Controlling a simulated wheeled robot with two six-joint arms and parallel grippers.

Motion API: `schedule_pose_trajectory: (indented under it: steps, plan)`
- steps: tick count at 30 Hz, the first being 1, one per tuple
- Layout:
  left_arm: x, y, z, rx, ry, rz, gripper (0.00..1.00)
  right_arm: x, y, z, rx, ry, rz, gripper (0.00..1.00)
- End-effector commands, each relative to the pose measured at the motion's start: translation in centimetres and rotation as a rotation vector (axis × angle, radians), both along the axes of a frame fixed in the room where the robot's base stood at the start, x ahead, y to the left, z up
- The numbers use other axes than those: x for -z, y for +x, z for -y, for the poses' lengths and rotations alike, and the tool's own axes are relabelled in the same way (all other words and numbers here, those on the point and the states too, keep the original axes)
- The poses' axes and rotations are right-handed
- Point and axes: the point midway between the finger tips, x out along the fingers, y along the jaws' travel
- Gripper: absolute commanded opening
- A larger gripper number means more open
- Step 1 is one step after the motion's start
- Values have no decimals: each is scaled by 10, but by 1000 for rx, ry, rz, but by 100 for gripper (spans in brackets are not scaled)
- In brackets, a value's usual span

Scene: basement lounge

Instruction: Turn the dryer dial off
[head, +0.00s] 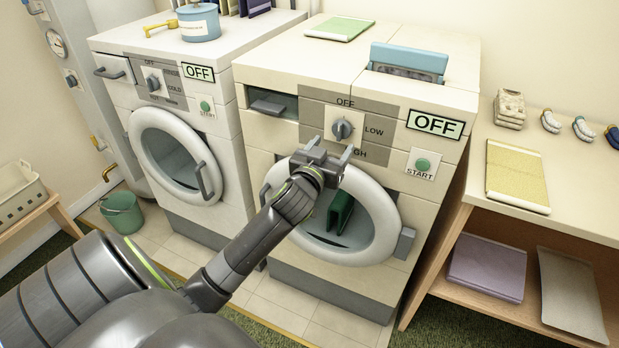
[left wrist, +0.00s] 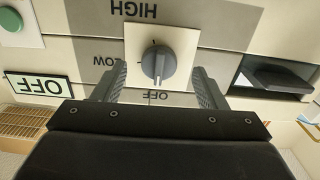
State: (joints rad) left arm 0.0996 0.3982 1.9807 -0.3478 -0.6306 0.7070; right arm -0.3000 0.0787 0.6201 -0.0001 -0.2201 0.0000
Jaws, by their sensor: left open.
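The dryer (head: 387,202) is the right-hand white machine, with a round door and a green item showing inside. Its grey dial (head: 342,129) sits on a grey panel lettered OFF above, LOW to the right and HIGH lower right. Its display (head: 435,124) reads OFF. My left gripper (head: 332,149) is open, just in front of and slightly below the dial. In the left wrist view, which is upside down, the dial (left wrist: 158,62) shows between the spread fingers (left wrist: 160,74), with its ridge nearly upright. I see no clear contact. My right gripper is not in view.
A green START button (head: 422,165) is below the display. A washer (head: 168,120), also reading OFF, stands to the left. A blue lint filter (head: 408,58) and a green folder-like item (head: 339,28) are on top of the dryer. A wooden shelf (head: 570,215) stands close on the right.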

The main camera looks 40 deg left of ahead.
Motion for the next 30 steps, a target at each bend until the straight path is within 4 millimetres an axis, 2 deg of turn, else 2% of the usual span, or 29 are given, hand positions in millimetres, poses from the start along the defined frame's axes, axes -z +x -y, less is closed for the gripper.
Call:
schedule_pose_trajectory:
  steps: [12,16,22,30]
  plan:
    - [3,-88,21,-1,-3,-2,66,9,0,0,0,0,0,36]
    - [2,-111,26,-1,-1,-2,66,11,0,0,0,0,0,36]
    - [1,-130,31,0,-1,-1,66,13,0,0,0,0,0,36]
    - [0,-134,32,0,0,-1,66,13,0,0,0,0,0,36]
